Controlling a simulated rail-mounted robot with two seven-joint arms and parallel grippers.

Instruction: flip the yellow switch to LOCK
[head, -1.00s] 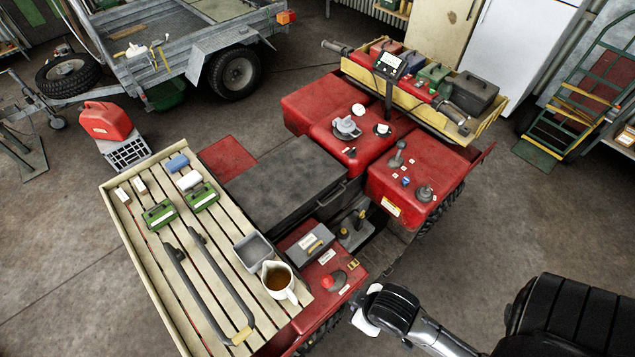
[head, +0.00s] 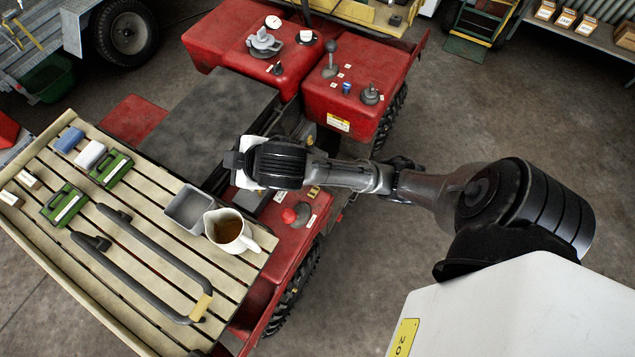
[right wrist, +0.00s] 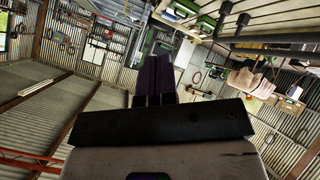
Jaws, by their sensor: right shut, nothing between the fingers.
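A small yellow fitting (head: 314,191), which looks like the yellow switch, sits on the red rear fender (head: 290,240) of the quad. It lies just below my right forearm in the head view. Its lever position and any LOCK marking are too small to read. My right gripper (head: 233,160) is to the left of it, above the black seat box and the fender's far edge. Its dark fingers (right wrist: 155,80) are shut and empty in the right wrist view. That view shows the shed walls and roof, not the switch. My left gripper is not in view.
A red knob (head: 290,215) stands on the fender near the fitting. A slatted rack (head: 130,290) on the left carries a jug (head: 230,231), a grey tray (head: 188,210), green boxes and dark bars. The front red panel (head: 350,100) holds levers and knobs.

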